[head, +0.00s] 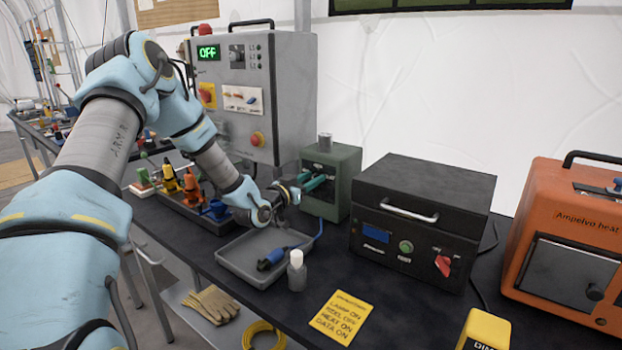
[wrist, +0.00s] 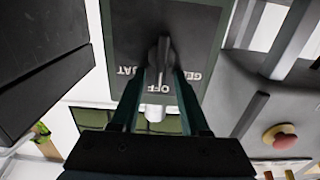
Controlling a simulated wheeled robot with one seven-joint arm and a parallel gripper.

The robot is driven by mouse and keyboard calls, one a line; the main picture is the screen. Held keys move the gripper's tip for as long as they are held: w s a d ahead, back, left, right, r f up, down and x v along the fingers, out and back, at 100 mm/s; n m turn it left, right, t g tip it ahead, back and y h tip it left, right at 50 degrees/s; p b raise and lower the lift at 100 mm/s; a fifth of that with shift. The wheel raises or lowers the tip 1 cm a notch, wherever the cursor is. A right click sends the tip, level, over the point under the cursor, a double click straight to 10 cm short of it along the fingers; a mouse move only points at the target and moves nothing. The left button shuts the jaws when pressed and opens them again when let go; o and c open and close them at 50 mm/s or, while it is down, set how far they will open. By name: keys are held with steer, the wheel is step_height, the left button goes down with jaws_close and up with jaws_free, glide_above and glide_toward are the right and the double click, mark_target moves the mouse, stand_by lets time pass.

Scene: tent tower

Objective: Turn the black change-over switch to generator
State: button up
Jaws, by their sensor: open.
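The black change-over switch (wrist: 164,60) is on the dark front panel of a green box (head: 345,170) on the bench. The panel also shows in the wrist view (wrist: 125,30), with OFF lettered near the handle's lower end and partly hidden labels on either side. The handle lies roughly in line with OFF. My gripper (head: 313,184) is at the box front. In the wrist view its open fingers (wrist: 160,78) lie on either side of the handle; I cannot tell whether they touch it. In the head view my gripper hides the switch.
A grey tray (head: 237,262) with a blue connector lies below my gripper, with a small bottle (head: 297,272) beside it. A black power unit (head: 420,215) stands right of the box. A grey control cabinet (head: 290,80) showing OFF stands behind left. An orange heater (head: 575,240) is far right.

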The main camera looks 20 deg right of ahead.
steer(key=shift+c, duration=0.2)
jaws_close()
steer(key=shift+f+n+b, duration=0.15)
steer(key=shift+n+b, duration=0.15)
steer(key=shift+b, duration=0.05)
steer(key=n+b, duration=0.1)
steer(key=n, duration=0.2)
steer(key=w+n+b, duration=0.1)
steer(key=n+b, duration=0.1)
steer(key=n, duration=0.2)
steer(key=a+f+n+b, duration=0.1)
steer(key=n, duration=0.3)
steer(key=shift+w+f, duration=0.1)
steer(key=shift+w, duration=0.2)
steer(key=shift+n, duration=0.3)
stand_by(0.4)
